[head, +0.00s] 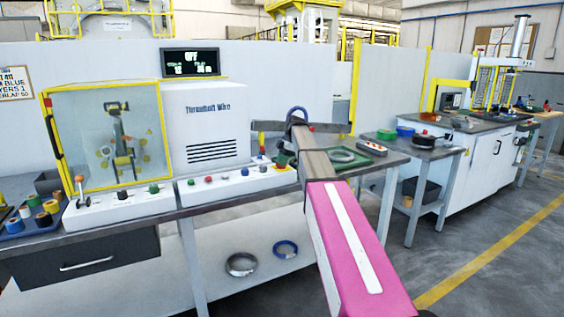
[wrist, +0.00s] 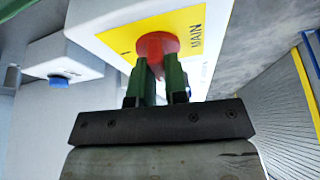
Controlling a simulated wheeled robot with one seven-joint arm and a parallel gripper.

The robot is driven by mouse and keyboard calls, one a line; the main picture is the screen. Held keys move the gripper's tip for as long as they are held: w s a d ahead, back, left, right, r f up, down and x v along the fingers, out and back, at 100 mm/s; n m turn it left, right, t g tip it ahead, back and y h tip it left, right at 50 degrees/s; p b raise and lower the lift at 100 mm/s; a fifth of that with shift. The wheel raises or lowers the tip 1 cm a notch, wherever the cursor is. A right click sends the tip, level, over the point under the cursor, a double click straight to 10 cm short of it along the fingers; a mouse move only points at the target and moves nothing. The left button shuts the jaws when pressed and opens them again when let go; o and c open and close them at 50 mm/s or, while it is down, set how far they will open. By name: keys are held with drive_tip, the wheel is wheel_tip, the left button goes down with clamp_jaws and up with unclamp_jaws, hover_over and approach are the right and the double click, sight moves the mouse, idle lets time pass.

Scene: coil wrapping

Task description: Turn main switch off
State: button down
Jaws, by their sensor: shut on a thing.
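The main switch is a red knob (wrist: 157,44) on a yellow plate (wrist: 190,26) marked MAIN, seen close up in the wrist view. My gripper (wrist: 158,70) has its two green fingers closed on the knob. In the head view my gripper (head: 283,158) is at the right end of the white control panel (head: 225,188), by the machine. There the arm and fingers largely hide the knob.
The panel stands on a grey bench with a glazed yellow-framed box (head: 108,135) at left. A blue button (wrist: 58,79) on a white housing is left of the switch in the wrist view. A green mat (head: 365,160) with a ring lies right of my gripper.

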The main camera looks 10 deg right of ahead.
drive_tip(key=shift+n, duration=0.5)
drive_tip(key=shift+g, duration=0.3)
drive_tip(key=c, duration=1.1)
unclamp_jaws()
drive_tip(key=shift+c, duration=0.2)
drive_tip(key=shift+r, duration=0.1)
drive_tip(key=v, duration=1)
drive_tip(key=shift+r, duration=0.35)
